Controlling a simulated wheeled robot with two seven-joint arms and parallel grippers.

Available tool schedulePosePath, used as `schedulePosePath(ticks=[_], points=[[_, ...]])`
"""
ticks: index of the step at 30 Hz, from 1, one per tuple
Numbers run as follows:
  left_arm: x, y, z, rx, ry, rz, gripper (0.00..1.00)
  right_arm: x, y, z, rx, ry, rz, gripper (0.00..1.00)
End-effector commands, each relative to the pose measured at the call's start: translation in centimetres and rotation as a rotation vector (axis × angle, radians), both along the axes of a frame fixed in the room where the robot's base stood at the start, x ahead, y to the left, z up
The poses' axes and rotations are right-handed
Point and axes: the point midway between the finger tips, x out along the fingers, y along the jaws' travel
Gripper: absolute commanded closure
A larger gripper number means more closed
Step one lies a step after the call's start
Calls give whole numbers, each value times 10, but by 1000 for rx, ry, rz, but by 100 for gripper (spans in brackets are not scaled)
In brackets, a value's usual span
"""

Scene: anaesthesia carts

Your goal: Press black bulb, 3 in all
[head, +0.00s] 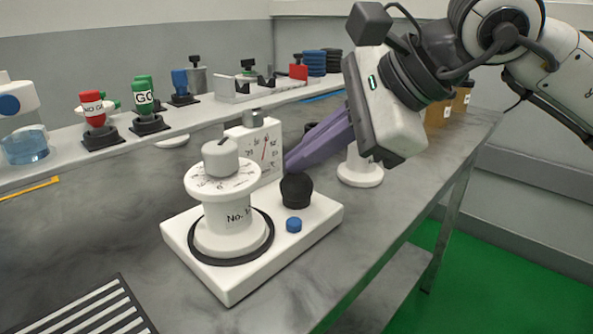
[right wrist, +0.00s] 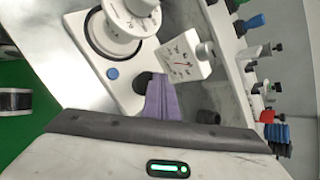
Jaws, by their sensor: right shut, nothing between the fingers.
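The black bulb (head: 297,190) stands on a white base (head: 240,277) on the bench, to the right of a white dial unit marked No. 1 (head: 225,212). A blue button (head: 294,225) sits in front of the bulb. My right gripper (head: 290,170) comes in from the upper right, its purple fingers shut and empty, with the tips at the top of the bulb; I cannot tell whether they touch. In the right wrist view the purple fingers (right wrist: 163,100) partly cover the bulb (right wrist: 142,82). My left gripper is not in view.
A white gauge (head: 262,150) stands just behind the bulb. A white round-based stand (head: 360,175) is to the right. A raised shelf (head: 215,105) with red, green and blue items runs behind. A striped mat (head: 95,310) lies front left. Bare bench shows at left.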

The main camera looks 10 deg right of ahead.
Motion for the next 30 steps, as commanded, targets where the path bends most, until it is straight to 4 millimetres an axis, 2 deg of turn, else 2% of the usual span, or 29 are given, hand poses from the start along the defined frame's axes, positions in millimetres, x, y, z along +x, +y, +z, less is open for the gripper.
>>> schedulePosePath(ticks=[1,14,24,30], points=[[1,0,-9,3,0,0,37,0,0,-4,-2,3,1,100],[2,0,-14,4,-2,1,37,0,0,-11,-4,5,0,100],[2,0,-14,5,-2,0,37,-1,0,-11,-5,6,0,100],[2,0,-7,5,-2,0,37,0,0,-2,-5,6,0,100]])
